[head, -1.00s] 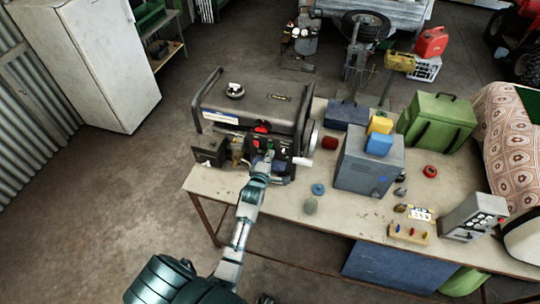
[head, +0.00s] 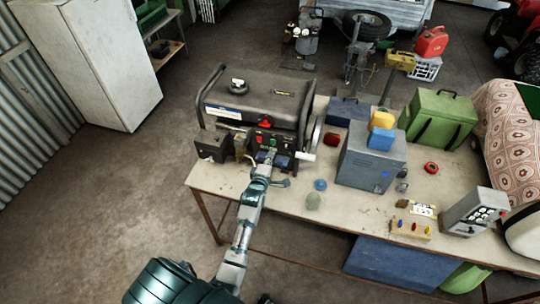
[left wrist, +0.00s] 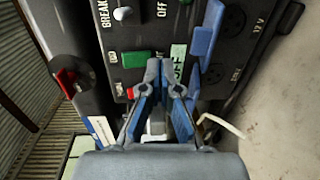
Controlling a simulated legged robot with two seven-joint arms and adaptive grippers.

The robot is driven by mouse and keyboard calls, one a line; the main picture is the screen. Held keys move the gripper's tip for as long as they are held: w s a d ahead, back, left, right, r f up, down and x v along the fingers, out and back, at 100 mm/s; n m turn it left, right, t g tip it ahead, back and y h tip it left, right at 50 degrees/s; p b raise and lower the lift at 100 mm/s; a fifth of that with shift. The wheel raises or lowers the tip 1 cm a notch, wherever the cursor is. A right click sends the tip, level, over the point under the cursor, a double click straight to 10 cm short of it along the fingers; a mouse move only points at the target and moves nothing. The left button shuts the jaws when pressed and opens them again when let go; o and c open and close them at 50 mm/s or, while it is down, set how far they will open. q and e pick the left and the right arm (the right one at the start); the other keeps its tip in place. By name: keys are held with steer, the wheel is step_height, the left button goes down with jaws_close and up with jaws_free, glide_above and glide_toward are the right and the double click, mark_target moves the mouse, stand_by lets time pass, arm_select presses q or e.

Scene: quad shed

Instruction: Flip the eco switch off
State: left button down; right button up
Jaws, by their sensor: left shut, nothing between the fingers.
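The generator (head: 258,100) stands on the bench's left end with its dark control panel (head: 279,146) facing me. In the left wrist view the panel carries a green rocker (left wrist: 135,59), a red part (left wrist: 130,93), a grey toggle (left wrist: 122,13), a blue piece (left wrist: 205,38) and a pale green label (left wrist: 178,58). I cannot tell for sure which one is the eco switch. My left gripper (head: 267,158) is shut and empty, with its tips (left wrist: 166,82) close in front of the panel beside the green rocker. Contact cannot be told. My right gripper is not in view.
A grey metal box (head: 369,163) with yellow and blue blocks on it stands right of the generator. A green case (head: 438,119) and a switch box (head: 474,213) are further right. A red knob (left wrist: 66,84) sticks out at the panel's left in the left wrist view.

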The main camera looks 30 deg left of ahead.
arm_select(q)
steer(key=f+b+v, duration=0.1)
steer(key=f+v, duration=0.1)
steer(key=v, duration=0.8)
steer(key=shift+s+d+f, duration=0.15)
steer(key=shift+s+d, duration=0.15)
steer(key=shift+s, duration=0.05)
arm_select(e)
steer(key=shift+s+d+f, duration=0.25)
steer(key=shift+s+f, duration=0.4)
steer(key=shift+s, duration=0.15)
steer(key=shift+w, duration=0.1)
